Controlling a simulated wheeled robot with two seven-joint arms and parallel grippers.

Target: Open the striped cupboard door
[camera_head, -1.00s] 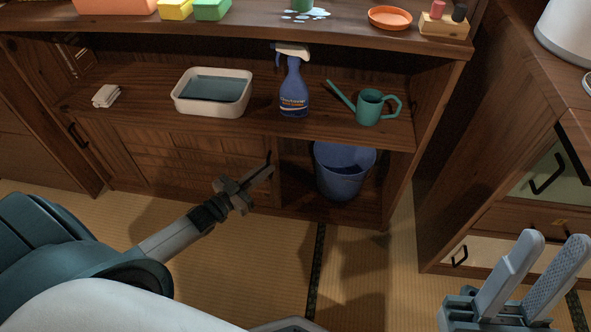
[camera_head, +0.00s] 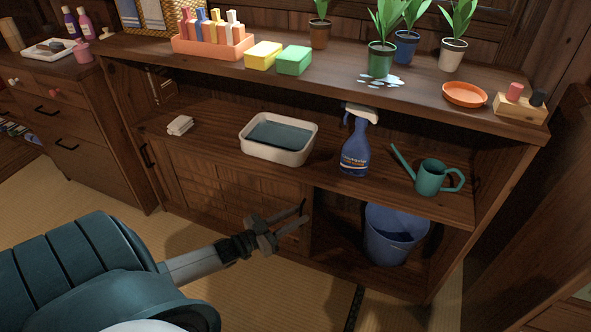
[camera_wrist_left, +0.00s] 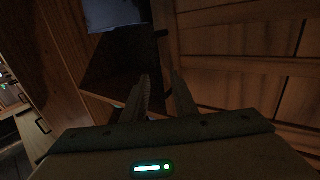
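The cupboard door (camera_head: 235,190) is a brown wooden panelled front at the lower left of the shelf unit, and looks closed. It also fills the right of the left wrist view (camera_wrist_left: 240,85). My right gripper is out of view.
The open compartment right of the panel holds a blue bucket (camera_head: 393,233). Above are a white basin (camera_head: 279,153), a spray bottle (camera_head: 355,145) and a green watering can (camera_head: 432,177). Potted plants stand on top. Tatami floor (camera_head: 280,290) is free in front.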

